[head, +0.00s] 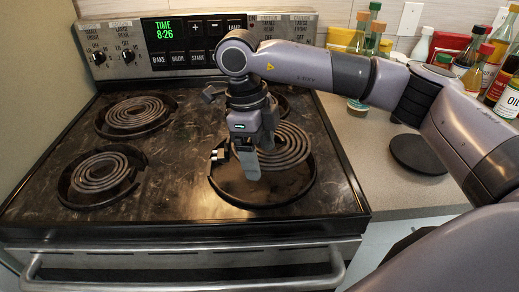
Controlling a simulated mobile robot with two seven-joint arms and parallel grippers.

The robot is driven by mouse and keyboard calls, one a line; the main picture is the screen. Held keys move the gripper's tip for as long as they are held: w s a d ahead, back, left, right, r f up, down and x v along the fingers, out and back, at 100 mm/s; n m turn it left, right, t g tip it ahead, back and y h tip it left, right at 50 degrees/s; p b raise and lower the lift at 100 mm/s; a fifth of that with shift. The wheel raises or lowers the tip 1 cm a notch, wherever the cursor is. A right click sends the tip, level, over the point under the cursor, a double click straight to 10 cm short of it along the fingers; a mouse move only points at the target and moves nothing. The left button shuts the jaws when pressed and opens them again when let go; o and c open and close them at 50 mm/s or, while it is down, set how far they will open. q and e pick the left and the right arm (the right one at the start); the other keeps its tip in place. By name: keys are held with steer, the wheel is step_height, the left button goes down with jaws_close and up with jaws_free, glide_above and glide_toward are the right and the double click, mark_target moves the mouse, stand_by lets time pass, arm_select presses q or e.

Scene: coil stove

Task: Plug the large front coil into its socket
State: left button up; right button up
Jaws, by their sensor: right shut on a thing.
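The large front coil (292,146) is a grey spiral over the dark round drip pan (262,190) at the stove's front right. It looks tilted, shifted toward the back right of the pan, with the pan's front bare. My right gripper (248,160) comes down over the coil's left side and is shut on it. The fingers and wrist hide the coil's left part, and its prongs cannot be made out. The socket (219,155) appears as a small light block at the pan's left edge, close beside the fingers. My left gripper is not in view.
Two coils, front left (100,172) and back left (135,112), sit in their pans. Another burner is mostly behind my right arm. The control panel (190,42) rises at the back. Bottles (478,66) and a black disc (418,154) are on the right counter.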

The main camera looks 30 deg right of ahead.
steer(key=shift+f+b, duration=1.55)
steer(key=shift+f, duration=0.6)
steer(key=shift+w+a+f, duration=0.1)
steer(key=shift+w+a, duration=0.3)
steer(key=shift+a, duration=0.4)
stand_by(0.7)
steer(key=o, duration=1.2)
steer(key=shift+o, duration=0.2)
